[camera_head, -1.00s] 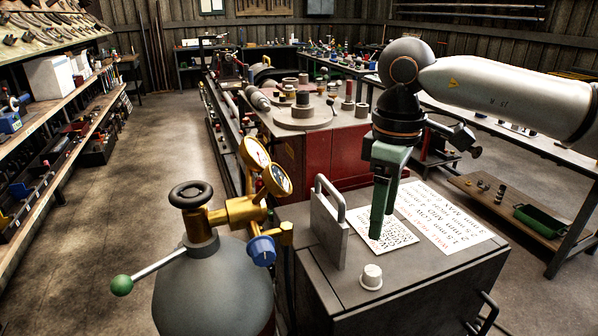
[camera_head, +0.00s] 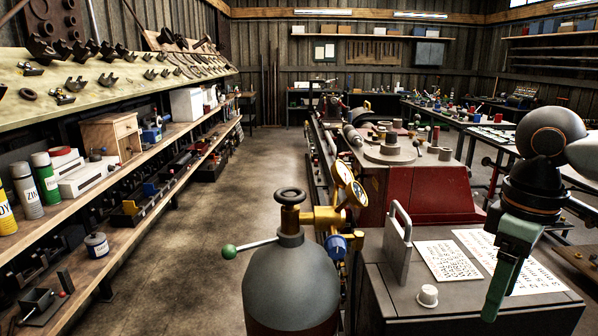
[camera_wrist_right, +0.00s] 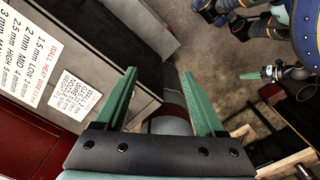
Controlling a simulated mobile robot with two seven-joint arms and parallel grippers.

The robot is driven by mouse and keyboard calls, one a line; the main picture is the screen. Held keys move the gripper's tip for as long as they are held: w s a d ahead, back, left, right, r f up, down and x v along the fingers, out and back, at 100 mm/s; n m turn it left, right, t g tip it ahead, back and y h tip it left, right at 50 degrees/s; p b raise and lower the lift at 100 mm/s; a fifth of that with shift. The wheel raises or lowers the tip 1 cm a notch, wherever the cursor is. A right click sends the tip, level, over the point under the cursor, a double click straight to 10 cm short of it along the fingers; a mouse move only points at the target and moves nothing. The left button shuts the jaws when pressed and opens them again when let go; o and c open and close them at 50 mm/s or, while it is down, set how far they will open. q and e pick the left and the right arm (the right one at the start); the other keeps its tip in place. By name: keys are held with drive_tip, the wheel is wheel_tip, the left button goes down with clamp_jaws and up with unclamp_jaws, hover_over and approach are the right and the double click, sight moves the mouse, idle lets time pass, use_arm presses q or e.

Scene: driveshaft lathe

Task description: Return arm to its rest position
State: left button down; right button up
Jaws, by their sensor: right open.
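My right arm comes in from the right edge of the head view. Its right gripper (camera_head: 495,305) has green fingers pointing down, in front of the right part of the grey cabinet. In the right wrist view its two green fingers (camera_wrist_right: 159,74) stand apart with nothing held between them. My left gripper is not in the head view. A small grey-green tool (camera_wrist_right: 268,73) at the right of the wrist view may be it, but I cannot tell.
Shelves (camera_head: 120,215) line the left wall. The floor (camera_head: 225,200) between is clear.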

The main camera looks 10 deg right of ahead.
wheel_tip(320, 180, down, 33)
drive_tip(key=s+d+n+t+y, duration=0.1)
drive_tip(key=d+n+t+y, duration=0.15)
drive_tip(key=n+t, duration=1.1)
drive_tip(key=s+a+f+m+g, duration=0.2)
drive_tip(key=s+a+f+m, duration=0.2)
drive_tip(key=a+m, duration=0.5)
drive_tip(key=s+a+f+m+g, duration=0.2)
drive_tip(key=s+a+f+m, duration=0.2)
drive_tip(key=a+f+m, duration=0.4)
drive_tip(key=shift+s+a+f+m, duration=0.15)
drive_tip(key=shift+s+a+m, duration=0.25)
drive_tip(key=shift+m, duration=0.05)
